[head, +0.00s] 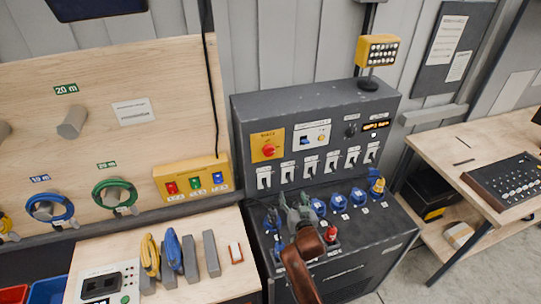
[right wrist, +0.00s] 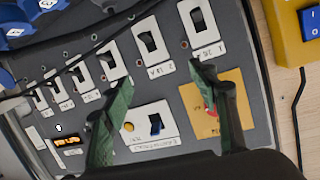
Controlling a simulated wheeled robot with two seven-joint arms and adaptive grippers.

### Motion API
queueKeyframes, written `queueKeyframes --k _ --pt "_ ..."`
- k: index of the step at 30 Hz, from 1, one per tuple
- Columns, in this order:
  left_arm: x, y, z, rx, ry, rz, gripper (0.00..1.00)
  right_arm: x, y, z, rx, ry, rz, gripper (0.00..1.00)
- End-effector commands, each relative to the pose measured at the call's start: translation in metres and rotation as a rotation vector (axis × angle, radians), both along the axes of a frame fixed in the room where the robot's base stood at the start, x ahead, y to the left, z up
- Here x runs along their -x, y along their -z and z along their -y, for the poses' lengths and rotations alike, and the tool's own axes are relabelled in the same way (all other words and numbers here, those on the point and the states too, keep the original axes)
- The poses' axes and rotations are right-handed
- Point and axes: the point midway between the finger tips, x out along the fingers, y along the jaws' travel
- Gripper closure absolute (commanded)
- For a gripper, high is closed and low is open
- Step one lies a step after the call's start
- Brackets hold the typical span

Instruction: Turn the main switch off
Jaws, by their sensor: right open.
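The main switch appears to be the red rotary knob (head: 268,150) on a yellow plate (head: 260,138) at the upper left of the dark control panel (head: 300,120). In the right wrist view the yellow plate (right wrist: 232,92) is at the right, and a finger hides most of its red knob. My right gripper (head: 299,212) is open and empty, over the lower sloping part of the panel, below the knob in the head view. Its green fingers (right wrist: 162,76) are spread in front of the panel face. My left gripper is in neither view.
A row of white-plated toggle switches (head: 287,173) runs below the knob. Blue sockets (head: 339,201) and a red plug (head: 331,234) sit around my right gripper. A yellow box with coloured switches (head: 193,180) is at left. A black cable (head: 209,80) hangs beside the panel.

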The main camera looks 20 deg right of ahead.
Motion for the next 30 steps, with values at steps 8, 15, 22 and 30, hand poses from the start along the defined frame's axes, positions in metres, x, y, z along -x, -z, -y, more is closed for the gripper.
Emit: queueKeyframes --k 8,15,22,30 --pt "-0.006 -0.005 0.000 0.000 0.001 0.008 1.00 -0.062 -0.111 -0.053 -0.048 -0.065 0.260 0.46" --pt "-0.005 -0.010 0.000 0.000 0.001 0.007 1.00 -0.090 -0.118 -0.055 -0.049 -0.071 0.274 0.46" --pt "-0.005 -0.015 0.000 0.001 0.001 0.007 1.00 -0.124 -0.117 -0.053 -0.050 -0.070 0.273 0.46" --pt "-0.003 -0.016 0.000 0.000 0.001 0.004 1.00 -0.140 -0.116 -0.052 -0.050 -0.070 0.273 0.46"
